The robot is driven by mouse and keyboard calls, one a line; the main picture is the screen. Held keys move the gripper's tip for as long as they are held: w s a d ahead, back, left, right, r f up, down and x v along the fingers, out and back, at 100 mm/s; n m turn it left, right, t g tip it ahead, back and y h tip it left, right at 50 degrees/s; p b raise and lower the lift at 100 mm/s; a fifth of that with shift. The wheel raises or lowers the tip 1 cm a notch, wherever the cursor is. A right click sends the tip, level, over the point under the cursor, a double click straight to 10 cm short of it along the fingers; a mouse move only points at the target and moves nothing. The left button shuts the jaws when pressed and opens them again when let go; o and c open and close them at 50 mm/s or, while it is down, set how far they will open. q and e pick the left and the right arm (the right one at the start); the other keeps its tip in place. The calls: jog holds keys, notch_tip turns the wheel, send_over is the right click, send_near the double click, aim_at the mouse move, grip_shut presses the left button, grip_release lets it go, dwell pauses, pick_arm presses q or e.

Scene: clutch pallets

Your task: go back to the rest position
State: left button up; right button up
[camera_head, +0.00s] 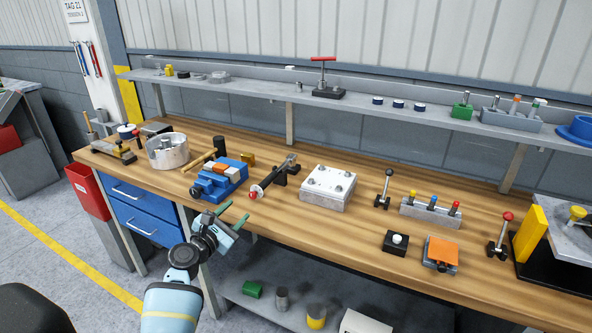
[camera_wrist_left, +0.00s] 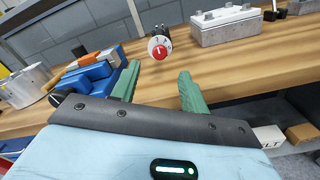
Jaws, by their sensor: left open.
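My left gripper (camera_head: 231,216) is in front of the workbench's front edge, near the blue drawers. Its two green fingers are apart and hold nothing. In the left wrist view the open fingers (camera_wrist_left: 157,88) point towards the bench, with a red-and-white dial knob (camera_wrist_left: 158,50) beyond the gap between them. In the head view this knob (camera_head: 254,194) is the near end of a dark shaft-like device lying on the bench. My right gripper is in neither view.
The wooden workbench (camera_head: 340,225) carries a blue vise (camera_head: 218,182), a metal block with bolts (camera_head: 327,188), a silver cylinder (camera_head: 167,151) and several levers. A shelf (camera_head: 350,105) runs above it. A lower shelf (camera_head: 265,309) holds small items. Grey floor (camera_head: 60,245) lies open at left.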

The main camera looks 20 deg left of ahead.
pick_arm(q)
jog(key=s+d+f+m+g, duration=0.3)
jog(key=s+d+f+m, duration=0.1)
jog(key=s+f+m, duration=0.4)
jog(key=s+d+f+m+g, duration=0.2)
jog(key=s+d+f+m, duration=0.3)
jog(key=s+f+m, duration=0.3)
jog(key=s+d+f+m+g, duration=0.1)
jog(key=s+d+f+m, duration=0.1)
jog(key=s+m, duration=0.3)
jog(key=s+d+f+m+g, duration=0.1)
jog(key=s+d+f+m, duration=0.1)
jog(key=s+d+m, duration=0.3)
jog(key=s+d+f+m+g, duration=0.1)
jog(key=s+d+f+m, duration=0.2)
jog(key=s, duration=0.7)
jog(key=shift+s+d+m, duration=0.35)
jog(key=shift+d+m, duration=0.15)
jog(key=shift+m, duration=0.7)
